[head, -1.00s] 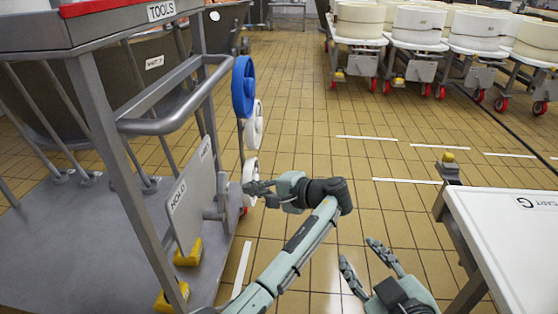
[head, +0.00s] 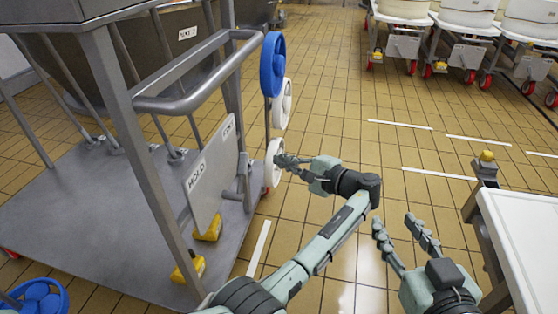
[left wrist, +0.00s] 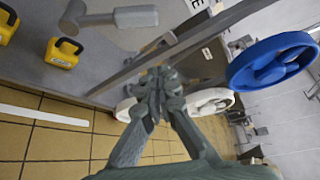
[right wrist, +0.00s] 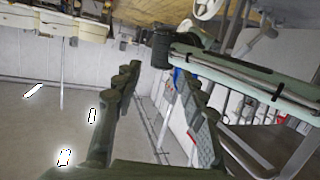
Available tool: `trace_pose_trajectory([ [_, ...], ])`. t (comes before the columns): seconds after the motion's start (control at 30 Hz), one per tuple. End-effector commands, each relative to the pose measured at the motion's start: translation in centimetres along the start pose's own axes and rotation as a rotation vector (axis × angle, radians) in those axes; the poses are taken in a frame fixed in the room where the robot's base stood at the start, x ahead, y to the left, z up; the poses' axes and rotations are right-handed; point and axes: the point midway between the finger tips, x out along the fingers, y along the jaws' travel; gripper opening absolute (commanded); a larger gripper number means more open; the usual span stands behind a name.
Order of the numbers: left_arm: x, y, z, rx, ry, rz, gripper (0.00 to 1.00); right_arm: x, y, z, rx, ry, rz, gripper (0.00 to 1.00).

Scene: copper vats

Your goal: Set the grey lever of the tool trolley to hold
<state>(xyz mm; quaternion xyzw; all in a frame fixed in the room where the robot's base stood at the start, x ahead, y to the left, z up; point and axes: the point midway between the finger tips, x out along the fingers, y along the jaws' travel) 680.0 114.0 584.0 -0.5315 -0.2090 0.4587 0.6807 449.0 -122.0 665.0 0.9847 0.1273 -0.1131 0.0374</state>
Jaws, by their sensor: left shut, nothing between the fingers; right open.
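The tool trolley is a grey metal frame with a low deck (head: 90,235). A grey plate (head: 212,172) on its side reads HOLD at the near end; the far-end word is too small to read. My left gripper (head: 282,161) is shut and empty, right of the lever, in front of a white wheel. My right gripper (head: 396,230) is open and empty over the floor.
A blue wheel (head: 272,64) and white wheel (head: 283,104) stand beyond the lever. The trolley's handrail (head: 190,98) juts out above the plate. Yellow blocks (head: 208,229) are below it. A white-topped table (head: 525,235) is at right. Tiled floor between is clear.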

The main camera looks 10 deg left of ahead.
Motion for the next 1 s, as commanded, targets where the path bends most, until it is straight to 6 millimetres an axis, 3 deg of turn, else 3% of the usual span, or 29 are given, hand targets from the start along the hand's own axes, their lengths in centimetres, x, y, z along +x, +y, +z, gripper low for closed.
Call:
trace_pose_trajectory([
  [0.33,7.8,0.1,0.1,0.001,-0.004,0.000,0.00,0.0,-1.1,-2.4,0.014,0.118,-0.024,0.41],
  [0.7,6.7,0.0,2.9,0.001,0.000,0.001,0.00,-0.8,1.9,3.8,-0.019,-0.191,0.040,0.41],
  [1.0,6.4,0.1,3.8,0.001,0.000,0.001,0.00,-1.4,2.9,5.7,-0.026,-0.283,0.060,0.41],
])
